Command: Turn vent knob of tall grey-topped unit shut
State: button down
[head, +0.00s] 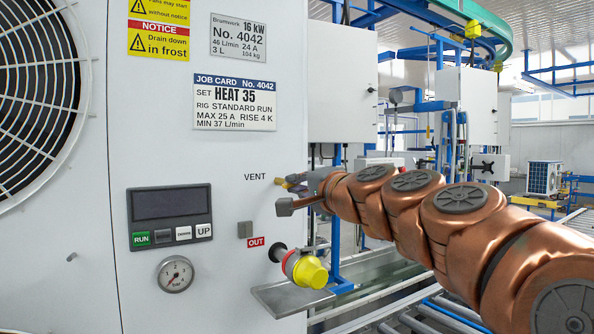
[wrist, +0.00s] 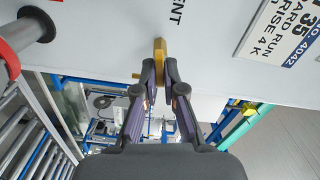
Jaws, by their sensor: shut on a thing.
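The unit's pale grey-white side panel (head: 200,260) fills the left of the head view; its top is out of frame. The vent knob (wrist: 160,48) is brass-yellow and sticks out from the panel near the VENT lettering in the wrist view. In the head view a bit of the knob (head: 291,179) shows right of the VENT label (head: 255,177), mostly hidden by my arm. My gripper (wrist: 160,68) is shut on the vent knob, a finger on each side. My gripper (head: 312,180) is partly visible in the head view.
Below the knob, a yellow-capped outlet (head: 308,271) sticks out above a metal drip tray (head: 290,297). A display panel (head: 170,214) and a pressure gauge (head: 175,274) sit left of it. Roller conveyors (head: 430,318) and blue frames stand at the right.

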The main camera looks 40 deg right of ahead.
jog(key=shift+m+p, duration=0.9)
jog(key=shift+m, duration=0.3)
jog(key=c, duration=1.3)
grip_release()
jog(key=shift+s, duration=0.1)
jog(key=shift+s+a, duration=0.15)
jog(key=shift+s, duration=1.8)
jog(key=shift+s+a, duration=0.2)
jog(key=shift+s, duration=1.8)
jog(key=shift+s+a, duration=0.15)
jog(key=shift+s, duration=1.8)
